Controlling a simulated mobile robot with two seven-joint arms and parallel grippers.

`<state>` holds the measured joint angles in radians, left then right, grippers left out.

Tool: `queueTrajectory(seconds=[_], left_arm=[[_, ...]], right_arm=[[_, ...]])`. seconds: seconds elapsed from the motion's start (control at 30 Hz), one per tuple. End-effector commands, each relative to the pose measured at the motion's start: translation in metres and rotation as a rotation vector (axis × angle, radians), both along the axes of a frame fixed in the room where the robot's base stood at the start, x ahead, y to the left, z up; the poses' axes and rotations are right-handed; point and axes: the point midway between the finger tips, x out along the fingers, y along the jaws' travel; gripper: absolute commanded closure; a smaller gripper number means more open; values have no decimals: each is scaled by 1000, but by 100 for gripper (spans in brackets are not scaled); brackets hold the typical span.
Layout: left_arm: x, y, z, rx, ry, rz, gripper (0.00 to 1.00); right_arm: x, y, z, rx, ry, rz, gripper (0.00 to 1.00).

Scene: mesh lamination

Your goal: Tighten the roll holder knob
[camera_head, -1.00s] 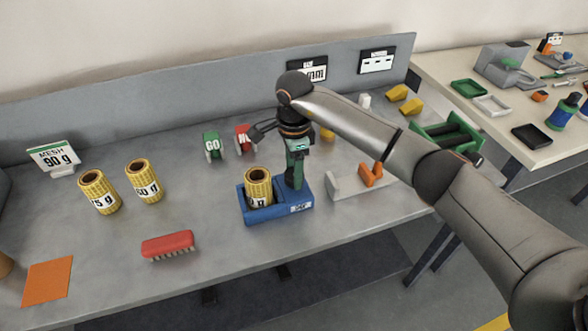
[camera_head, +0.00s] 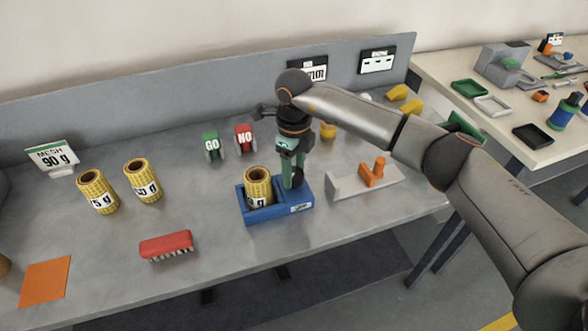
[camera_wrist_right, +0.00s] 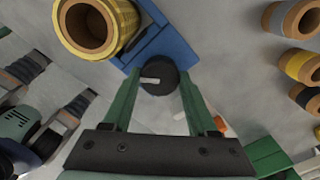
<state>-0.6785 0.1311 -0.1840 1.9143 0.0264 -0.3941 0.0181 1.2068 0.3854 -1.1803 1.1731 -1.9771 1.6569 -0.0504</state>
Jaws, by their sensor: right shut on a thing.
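The blue roll holder (camera_head: 276,212) stands on the grey table, with a yellow mesh roll (camera_head: 258,179) seated in it. The dark round knob (camera_head: 297,177) is at the holder's right end. It also shows in the right wrist view (camera_wrist_right: 158,77), with a pale mark on its face. My right gripper (camera_head: 292,172) points down at the knob from above. In the right wrist view its green fingers (camera_wrist_right: 159,82) stand on either side of the knob and are shut on it. My left gripper is not in view.
A grey stand with an orange part (camera_head: 355,187) is right of the holder. GO (camera_head: 212,147) and NO (camera_head: 245,141) blocks stand behind it. Two yellow rolls (camera_head: 98,191) and a red brush (camera_head: 166,245) are to the left. The table in front of the holder is clear.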

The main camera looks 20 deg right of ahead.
Motion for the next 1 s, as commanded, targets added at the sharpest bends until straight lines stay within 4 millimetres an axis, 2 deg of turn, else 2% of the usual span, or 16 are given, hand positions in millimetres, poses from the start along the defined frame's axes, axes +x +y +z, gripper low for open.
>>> queueTrajectory(seconds=[0.6, 1.0], left_arm=[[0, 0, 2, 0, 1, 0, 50], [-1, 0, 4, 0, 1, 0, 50]], right_arm=[[0, -1, 1, -1, -1, -544, 97], [0, -1, 1, -2, 0, -714, 97]])
